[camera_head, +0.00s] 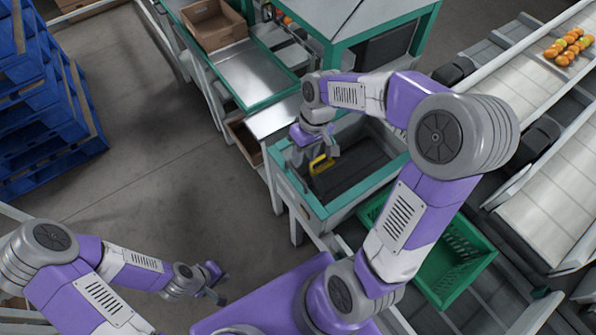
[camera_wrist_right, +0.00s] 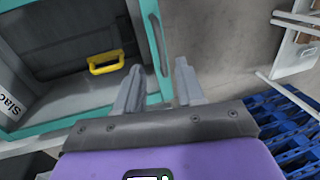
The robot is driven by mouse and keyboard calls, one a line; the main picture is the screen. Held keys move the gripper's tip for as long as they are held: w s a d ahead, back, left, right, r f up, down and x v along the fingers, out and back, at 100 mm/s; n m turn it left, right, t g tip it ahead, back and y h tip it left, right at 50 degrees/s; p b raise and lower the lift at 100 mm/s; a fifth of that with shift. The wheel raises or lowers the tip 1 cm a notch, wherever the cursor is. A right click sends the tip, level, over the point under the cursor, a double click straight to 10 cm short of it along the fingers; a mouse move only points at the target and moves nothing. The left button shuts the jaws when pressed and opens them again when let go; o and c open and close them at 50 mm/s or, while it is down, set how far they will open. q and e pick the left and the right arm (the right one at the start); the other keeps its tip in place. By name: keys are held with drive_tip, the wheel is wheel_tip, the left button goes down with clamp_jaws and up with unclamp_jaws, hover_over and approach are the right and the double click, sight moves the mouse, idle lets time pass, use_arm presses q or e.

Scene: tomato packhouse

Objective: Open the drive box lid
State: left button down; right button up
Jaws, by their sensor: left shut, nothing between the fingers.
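The drive box (camera_head: 285,185) has a teal rim and stands in the middle of the head view. A dark panel with a yellow handle (camera_head: 321,164) lies inside the rim; I take it for the lid (camera_head: 350,166), and it looks down. In the right wrist view the yellow handle (camera_wrist_right: 106,62) is left of the fingers, on the dark lid (camera_wrist_right: 70,35). My right gripper (camera_head: 314,154) is over the box, near the handle and not holding it. In the wrist view my right gripper (camera_wrist_right: 160,85) is open and empty. My left gripper (camera_head: 218,285) is low at left, shut and empty, away from the box.
A green crate (camera_head: 462,245) stands right of the box. A teal-framed bench (camera_head: 265,85) with a cardboard box (camera_head: 210,25) lies behind. Blue pallets (camera_head: 45,110) are stacked at left. A conveyor (camera_head: 545,130) carries tomatoes (camera_head: 570,45) at right. The floor at left is clear.

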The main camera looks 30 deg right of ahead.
sight(299, 176)
drive_tip(key=f+b, duration=0.1)
drive_tip(key=f, duration=0.2)
drive_tip(key=a+f+b, duration=0.1)
drive_tip(key=f, duration=0.3)
drive_tip(key=shift+s+a+b, duration=0.1)
drive_tip(key=shift+a+b, duration=0.1)
drive_tip(key=shift+b, duration=0.1)
clamp_jaws()
